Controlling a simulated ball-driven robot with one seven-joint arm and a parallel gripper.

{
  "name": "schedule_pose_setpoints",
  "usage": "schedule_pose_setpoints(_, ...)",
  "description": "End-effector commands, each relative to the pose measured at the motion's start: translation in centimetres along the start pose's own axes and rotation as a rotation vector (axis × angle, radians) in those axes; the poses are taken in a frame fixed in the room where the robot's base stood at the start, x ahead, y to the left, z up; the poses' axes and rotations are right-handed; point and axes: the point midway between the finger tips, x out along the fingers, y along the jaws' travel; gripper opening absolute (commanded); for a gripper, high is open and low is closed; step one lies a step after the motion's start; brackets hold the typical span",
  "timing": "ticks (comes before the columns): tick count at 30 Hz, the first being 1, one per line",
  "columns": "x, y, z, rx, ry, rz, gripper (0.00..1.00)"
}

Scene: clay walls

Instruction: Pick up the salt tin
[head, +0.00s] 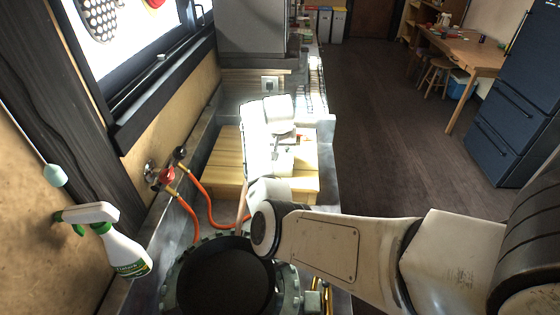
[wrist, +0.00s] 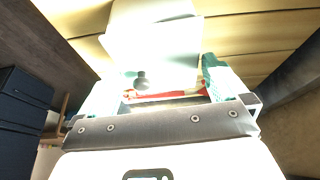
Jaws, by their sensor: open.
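My gripper (wrist: 166,88) is open in the wrist view, with one pale, teal-edged finger on each side. A red and pale strip (wrist: 175,94) and a small dark grey knob (wrist: 141,81) show between the fingers. A large, bright white shape (wrist: 152,38) lies just beyond them. I cannot tell which of these, if any, is the salt tin; no label is readable. In the head view, my gripper (head: 287,152) is over the wooden boards, in strong glare. My white arm hides part of that area, and contact cannot be judged.
Pale wooden boards (head: 226,165) lie on the counter. A dark pan (head: 222,278) sits on a round burner in front. Orange hoses (head: 186,207) run from wall valves on the left. A spray bottle (head: 124,250) stands at the left. The floor (head: 385,130) to the right is open.

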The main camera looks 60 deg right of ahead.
Motion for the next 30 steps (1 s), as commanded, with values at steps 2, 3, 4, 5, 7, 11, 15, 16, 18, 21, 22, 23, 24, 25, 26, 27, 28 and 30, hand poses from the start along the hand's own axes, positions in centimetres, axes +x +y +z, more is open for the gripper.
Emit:
schedule_pose_setpoints(2, 0.73, 0.01, 0.01, 0.000, -0.001, 0.000, 1.00)
schedule_pose_setpoints(3, 0.99, 0.01, 0.00, 0.000, 0.000, -0.001, 1.00)
schedule_pose_setpoints(4, 1.12, 0.01, -0.02, 0.000, 0.001, -0.001, 1.00)
schedule_pose_setpoints(5, 1.21, 0.02, -0.02, 0.000, 0.001, -0.001, 1.00)
schedule_pose_setpoints(7, 1.32, 0.02, 0.00, 0.001, 0.001, -0.001, 1.00)
schedule_pose_setpoints(11, 1.31, 0.01, 0.00, 0.001, 0.001, -0.001, 1.00)
schedule_pose_setpoints(15, 1.29, 0.00, -0.01, 0.000, 0.001, -0.001, 0.89)
schedule_pose_setpoints(16, 1.29, 0.00, -0.01, 0.000, 0.001, -0.001, 0.87)
schedule_pose_setpoints(18, 1.28, 0.00, -0.01, 0.000, 0.001, -0.001, 0.80)
schedule_pose_setpoints(21, 1.27, 0.00, -0.01, 0.000, 0.001, -0.001, 0.70)
schedule_pose_setpoints(22, 1.27, 0.00, -0.01, 0.000, 0.001, -0.001, 0.67)
schedule_pose_setpoints(23, 1.27, 0.00, -0.01, 0.000, 0.001, -0.001, 0.65)
schedule_pose_setpoints(24, 1.26, 0.00, -0.01, 0.000, 0.001, -0.001, 0.61)
schedule_pose_setpoints(25, 1.26, -0.01, -0.01, 0.000, 0.001, -0.001, 0.58)
schedule_pose_setpoints(26, 1.26, -0.01, -0.01, 0.000, 0.001, -0.001, 0.55)
schedule_pose_setpoints(27, 1.26, -0.01, -0.02, 0.000, 0.001, -0.001, 0.51)
schedule_pose_setpoints(28, 1.26, -0.01, -0.02, 0.000, 0.001, -0.001, 0.48)
schedule_pose_setpoints(30, 1.25, -0.01, -0.02, 0.000, 0.001, -0.001, 0.42)
